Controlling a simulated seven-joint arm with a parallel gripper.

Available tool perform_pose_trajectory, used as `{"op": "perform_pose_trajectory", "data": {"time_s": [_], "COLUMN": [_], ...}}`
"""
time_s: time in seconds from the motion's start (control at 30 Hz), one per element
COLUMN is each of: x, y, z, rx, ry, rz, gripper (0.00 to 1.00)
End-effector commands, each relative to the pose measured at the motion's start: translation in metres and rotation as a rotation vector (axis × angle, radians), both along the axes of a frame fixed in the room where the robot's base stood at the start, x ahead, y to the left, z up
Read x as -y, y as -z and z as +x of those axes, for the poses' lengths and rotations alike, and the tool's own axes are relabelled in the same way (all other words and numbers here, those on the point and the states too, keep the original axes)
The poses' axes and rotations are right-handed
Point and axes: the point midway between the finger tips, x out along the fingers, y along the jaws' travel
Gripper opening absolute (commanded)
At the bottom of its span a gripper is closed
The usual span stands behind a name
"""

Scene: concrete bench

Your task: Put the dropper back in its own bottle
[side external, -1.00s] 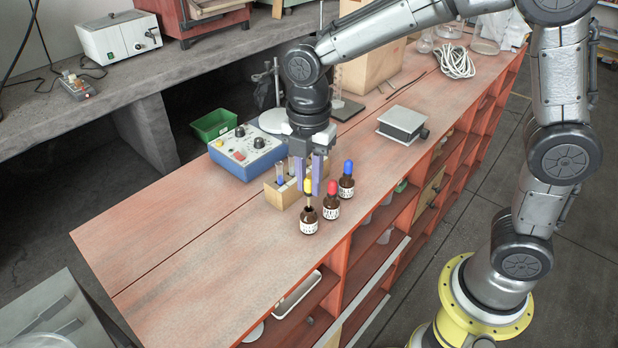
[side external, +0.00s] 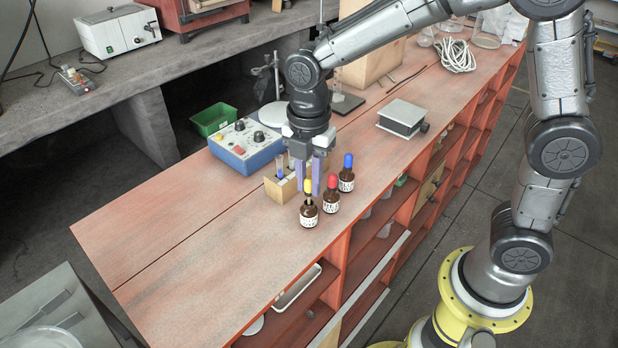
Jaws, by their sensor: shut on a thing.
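My gripper (side external: 309,188) has purple fingers pointing down and is shut on the dropper with the yellow bulb (side external: 308,185). The dropper is upright, directly above the front brown bottle (side external: 309,216) with a white label. Its lower end is at or just inside that bottle's neck; the picture is too small to tell how deep. The yellow bulb still stands a little above the neck. A red-topped bottle (side external: 330,203) and a blue-topped bottle (side external: 346,181) stand behind it to the right, both upright with their droppers in.
A wooden rack (side external: 280,190) with tubes stands close left of my gripper. A blue instrument box (side external: 246,150) is behind it. A grey metal block (side external: 403,118) lies to the right. The bench front-left is clear; its edge runs near the bottles.

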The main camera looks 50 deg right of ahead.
Motion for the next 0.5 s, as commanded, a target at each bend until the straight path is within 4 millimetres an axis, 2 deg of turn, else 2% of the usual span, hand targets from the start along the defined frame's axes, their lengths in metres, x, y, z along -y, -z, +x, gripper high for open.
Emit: {"op": "perform_pose_trajectory", "data": {"time_s": [0.5], "x": [0.0], "y": [0.01], "z": [0.0], "rx": [-0.001], "ry": [0.0], "rz": [0.0], "gripper": [0.09]}}
